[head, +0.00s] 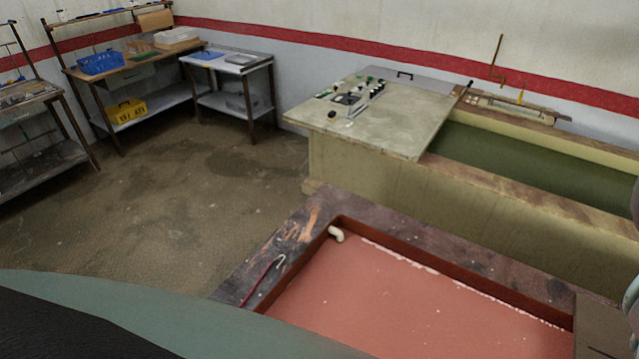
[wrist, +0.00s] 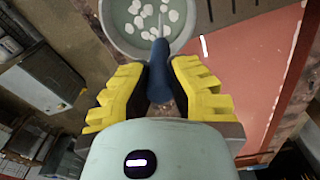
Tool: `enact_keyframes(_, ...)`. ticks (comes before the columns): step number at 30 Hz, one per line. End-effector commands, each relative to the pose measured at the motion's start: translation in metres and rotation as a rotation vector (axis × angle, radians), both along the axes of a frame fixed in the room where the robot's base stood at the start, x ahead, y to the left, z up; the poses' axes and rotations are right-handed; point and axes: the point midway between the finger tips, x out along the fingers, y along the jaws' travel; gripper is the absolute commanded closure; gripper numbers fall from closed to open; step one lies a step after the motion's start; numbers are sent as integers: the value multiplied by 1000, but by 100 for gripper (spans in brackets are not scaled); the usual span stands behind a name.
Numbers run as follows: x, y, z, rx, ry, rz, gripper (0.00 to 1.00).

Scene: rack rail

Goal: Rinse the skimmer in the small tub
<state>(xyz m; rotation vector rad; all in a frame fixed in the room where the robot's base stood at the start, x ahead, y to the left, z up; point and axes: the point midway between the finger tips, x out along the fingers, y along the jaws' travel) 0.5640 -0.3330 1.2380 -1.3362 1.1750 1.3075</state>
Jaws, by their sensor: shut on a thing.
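My gripper (wrist: 160,68), with yellow ridged fingers, is shut on the skimmer's blue handle (wrist: 158,82) in the wrist view. A thin pale shaft runs from the handle toward the top of the picture, over the small tub (wrist: 112,38). The tub is round and grey, with greenish water and several white patches in it. The skimmer's far end is not clear, and I cannot tell if it touches the water. The tub's far side is cut off by the picture edge. In the head view I see neither my gripper, the skimmer nor the small tub.
A large vat of reddish liquid (head: 420,305) with a dark rim lies at the lower right. A white pipe elbow (head: 337,234) and a red hooked rod (head: 264,280) are at its edge. Behind stands a long green-liquid tank (head: 540,160). Open floor (head: 190,190) lies left.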

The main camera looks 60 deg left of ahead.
Motion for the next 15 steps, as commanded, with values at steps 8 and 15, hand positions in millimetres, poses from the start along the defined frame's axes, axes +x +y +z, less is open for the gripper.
enact_keyframes(8, 3, 0, -14, -3, -2, 4, 100)
enact_keyframes(15, 4, 0, -16, -3, -3, 4, 100)
